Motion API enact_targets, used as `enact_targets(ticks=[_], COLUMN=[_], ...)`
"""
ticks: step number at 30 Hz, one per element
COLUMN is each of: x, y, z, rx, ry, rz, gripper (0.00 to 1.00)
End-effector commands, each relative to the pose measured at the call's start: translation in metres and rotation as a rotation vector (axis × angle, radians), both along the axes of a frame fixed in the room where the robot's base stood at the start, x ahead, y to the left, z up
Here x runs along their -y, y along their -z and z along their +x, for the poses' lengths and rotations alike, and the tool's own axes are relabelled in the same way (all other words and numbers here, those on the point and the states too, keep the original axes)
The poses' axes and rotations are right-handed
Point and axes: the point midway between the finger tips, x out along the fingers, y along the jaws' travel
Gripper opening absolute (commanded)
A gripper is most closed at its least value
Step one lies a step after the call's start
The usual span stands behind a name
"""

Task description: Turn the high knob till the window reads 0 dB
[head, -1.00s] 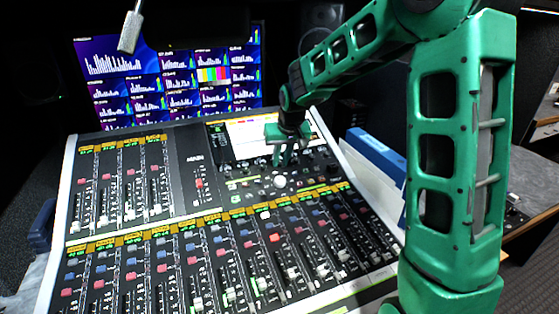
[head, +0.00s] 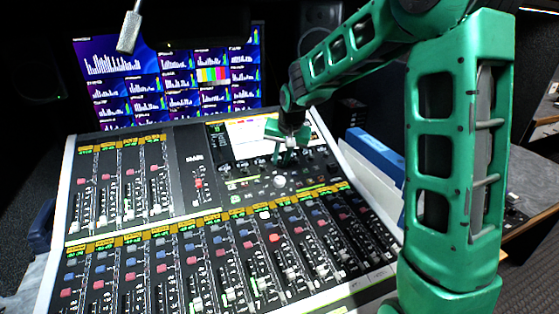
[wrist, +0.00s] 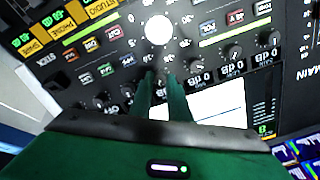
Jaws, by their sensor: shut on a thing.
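My gripper (head: 283,160) is over the upper right of the mixing console, just below its screen. In the wrist view its two green fingers (wrist: 162,84) are close together, shut on a small dark knob in a row of similar knobs. The fingers hide most of this knob, and I cannot read its label. Small windows sit beside the knobs. Two to the right of the fingers, one window (wrist: 234,68) and another window (wrist: 201,78), read 0 dB.
Other dark knobs (wrist: 232,51) stand close on both sides of the fingers. A large white knob (wrist: 159,29) is nearby. The console screen (head: 245,135) lies behind the gripper. Rows of faders (head: 225,297) fill the front.

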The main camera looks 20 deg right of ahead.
Motion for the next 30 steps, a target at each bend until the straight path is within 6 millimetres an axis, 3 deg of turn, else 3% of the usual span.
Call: enact_targets(ticks=[5, 6, 8, 20, 30], x=[-0.001, -0.001, -0.001, 0.000, 0.000], y=[-0.001, -0.001, -0.001, -0.006, -0.059], z=[0.000, 0.001, 0.001, -0.002, -0.023], rx=[0.002, 0.002, 0.002, 0.002, 0.004], ry=[-0.002, -0.002, -0.002, -0.002, -0.003], rz=[0.000, 0.000, 0.000, -0.001, -0.001], gripper=[0.00, 0.21, 0.34, 0.34, 0.34])
